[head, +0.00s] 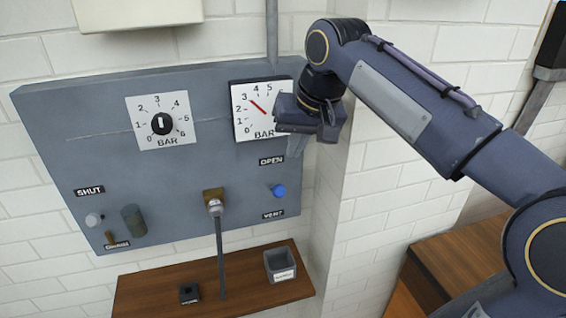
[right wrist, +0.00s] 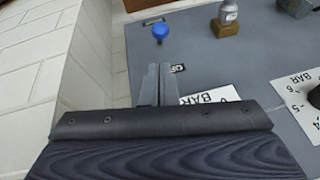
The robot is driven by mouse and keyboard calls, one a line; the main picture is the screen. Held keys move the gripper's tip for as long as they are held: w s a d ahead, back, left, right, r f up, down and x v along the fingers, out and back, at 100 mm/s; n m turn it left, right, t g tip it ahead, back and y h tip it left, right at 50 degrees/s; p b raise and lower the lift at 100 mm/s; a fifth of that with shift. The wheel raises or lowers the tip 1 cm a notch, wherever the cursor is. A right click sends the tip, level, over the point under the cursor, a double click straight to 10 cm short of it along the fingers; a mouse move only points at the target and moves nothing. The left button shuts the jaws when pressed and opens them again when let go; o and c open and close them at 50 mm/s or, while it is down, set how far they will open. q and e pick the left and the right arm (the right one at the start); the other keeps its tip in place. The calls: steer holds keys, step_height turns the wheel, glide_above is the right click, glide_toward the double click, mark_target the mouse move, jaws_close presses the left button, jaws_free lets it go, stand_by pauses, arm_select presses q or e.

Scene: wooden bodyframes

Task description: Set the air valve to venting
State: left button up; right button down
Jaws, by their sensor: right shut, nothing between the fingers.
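A blue knob (head: 279,191) sits on the lower right of the grey panel, between an OPEN label (head: 271,160) above it and a VENT label (head: 273,214) below it. The knob also shows near the top of the right wrist view (right wrist: 160,32), where the panel appears upside down. My right gripper (head: 297,147) is shut and empty, just right of the square gauge and above the knob. Its fingers (right wrist: 158,70) point towards the knob, apart from it, and partly cover the OPEN label in the wrist view. My left gripper is not in view.
A square gauge (head: 258,104) with a red needle is close to my right gripper. A round-knob dial (head: 162,123), a SHUT label (head: 89,191) and a brass fitting with a hose (head: 214,206) are on the panel. A wall corner stands right of the panel.

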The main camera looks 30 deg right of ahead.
mark_target(276, 191)
steer(key=shift+w+r, duration=0.1)
steer(key=shift+r, duration=0.15)
steer(key=shift+w+f, duration=0.1)
steer(key=x, duration=1)
steer(key=shift+d, duration=0.1)
